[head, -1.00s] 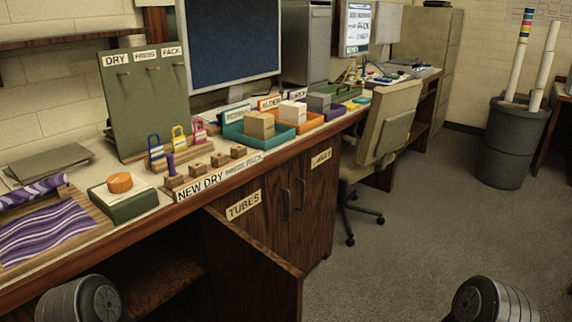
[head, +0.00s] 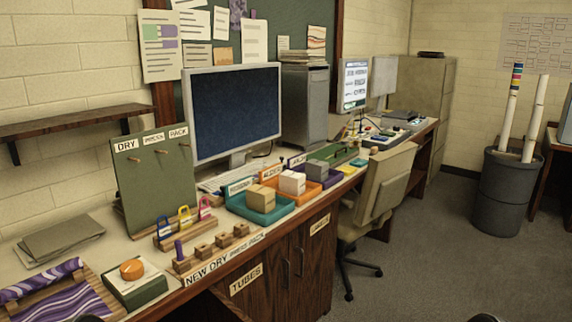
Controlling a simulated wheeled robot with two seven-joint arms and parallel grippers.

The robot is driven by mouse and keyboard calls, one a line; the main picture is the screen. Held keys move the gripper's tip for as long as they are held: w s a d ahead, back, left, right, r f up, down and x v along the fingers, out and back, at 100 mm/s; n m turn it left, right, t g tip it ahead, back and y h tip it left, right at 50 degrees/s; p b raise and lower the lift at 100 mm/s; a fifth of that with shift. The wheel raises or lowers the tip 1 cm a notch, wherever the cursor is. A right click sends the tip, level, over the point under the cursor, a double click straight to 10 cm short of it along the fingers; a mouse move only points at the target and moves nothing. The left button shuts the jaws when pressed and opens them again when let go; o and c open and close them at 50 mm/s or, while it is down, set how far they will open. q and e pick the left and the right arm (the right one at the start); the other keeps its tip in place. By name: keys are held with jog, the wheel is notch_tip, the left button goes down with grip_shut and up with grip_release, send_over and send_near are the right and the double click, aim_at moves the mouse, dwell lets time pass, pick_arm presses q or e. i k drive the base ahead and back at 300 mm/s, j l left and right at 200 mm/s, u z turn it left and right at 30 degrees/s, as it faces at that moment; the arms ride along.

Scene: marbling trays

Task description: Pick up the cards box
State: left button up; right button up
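No box in view carries a readable cards label, so I cannot tell which one is the cards box. A tan box (head: 261,197) sits in a teal tray (head: 257,219) on the counter. A white box (head: 292,182) sits in an orange tray (head: 313,190), and a grey box (head: 317,168) sits in a purple tray (head: 337,175). A green box (head: 139,292) with a pale top and a round orange piece (head: 132,269) on it stands at the near left. Neither gripper is in view; only small dark parts of my arms show at the bottom edge.
A green pegboard (head: 152,190) stands behind a wooden block rack (head: 222,248) and several small coloured padlocks. A monitor (head: 235,110) stands behind the trays. An office chair (head: 375,195) stands against the counter at right. A dark bin (head: 506,195) holds tubes. Floor between is clear.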

aim_at(292, 184)
jog(key=l+u, duration=0.15)
jog(key=u, duration=0.25)
jog(key=i+l+u, duration=0.15)
jog(key=u, duration=0.25)
jog(key=l+u, duration=0.15)
jog(key=u, duration=0.25)
jog(key=l+u, duration=0.15)
jog(key=u, duration=0.25)
jog(key=l+u, duration=0.1)
jog(key=l, duration=0.35)
jog(key=k+l+u, duration=0.15)
jog(key=l, duration=0.25)
jog(key=l+u, duration=0.1)
jog(key=l, duration=0.35)
jog(key=k+l+u, duration=0.15)
jog(key=l, duration=0.25)
jog(key=k+l+u, duration=0.1)
jog(key=l, duration=0.35)
jog(key=k+l, duration=0.1)
jog(key=l, duration=0.2)
jog(key=z, duration=1.35)
jog(key=i+l+z, duration=0.4)
jog(key=i+l, duration=0.9)
